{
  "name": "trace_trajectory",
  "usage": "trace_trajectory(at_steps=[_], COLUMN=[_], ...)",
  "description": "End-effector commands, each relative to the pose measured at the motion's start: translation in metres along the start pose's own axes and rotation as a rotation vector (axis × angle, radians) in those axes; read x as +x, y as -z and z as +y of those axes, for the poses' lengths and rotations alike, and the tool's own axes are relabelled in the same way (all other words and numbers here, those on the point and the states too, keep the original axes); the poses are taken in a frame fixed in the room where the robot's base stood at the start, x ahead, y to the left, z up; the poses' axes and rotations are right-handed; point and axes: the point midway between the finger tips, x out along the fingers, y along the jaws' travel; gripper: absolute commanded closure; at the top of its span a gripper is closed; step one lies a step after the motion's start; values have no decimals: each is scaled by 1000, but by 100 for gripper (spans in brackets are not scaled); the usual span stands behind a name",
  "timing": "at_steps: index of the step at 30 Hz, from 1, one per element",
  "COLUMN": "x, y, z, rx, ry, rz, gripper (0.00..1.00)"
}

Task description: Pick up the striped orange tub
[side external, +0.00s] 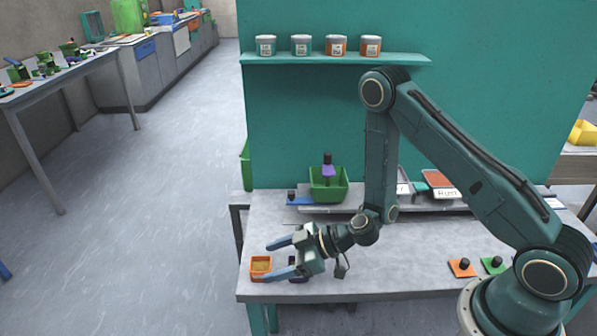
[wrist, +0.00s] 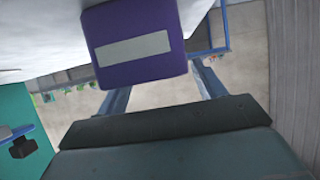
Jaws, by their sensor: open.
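A small open orange tub (side external: 260,275) with yellowish contents stands at the table's front left corner in the side view. Stripes on it are too small to make out. My gripper (side external: 267,262) is open, its two blue fingers pointing left toward the tub, one tip at its far side and one near its right front. I cannot tell whether the fingers touch it. In the wrist view my fingers (wrist: 162,92) are apart, and the orange tub is not seen there.
A purple block-like thing with a pale label (wrist: 135,48) fills the top of the wrist view. Several jars line the shelf (side external: 335,59).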

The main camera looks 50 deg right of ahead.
Motion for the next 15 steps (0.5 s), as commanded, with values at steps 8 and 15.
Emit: trace_trajectory(at_steps=[8, 15], x=[18, 18], y=[0, 0], z=[0, 0], rx=[-1, 0], ry=[-1, -1], rz=[0, 0], gripper=[31, 31])
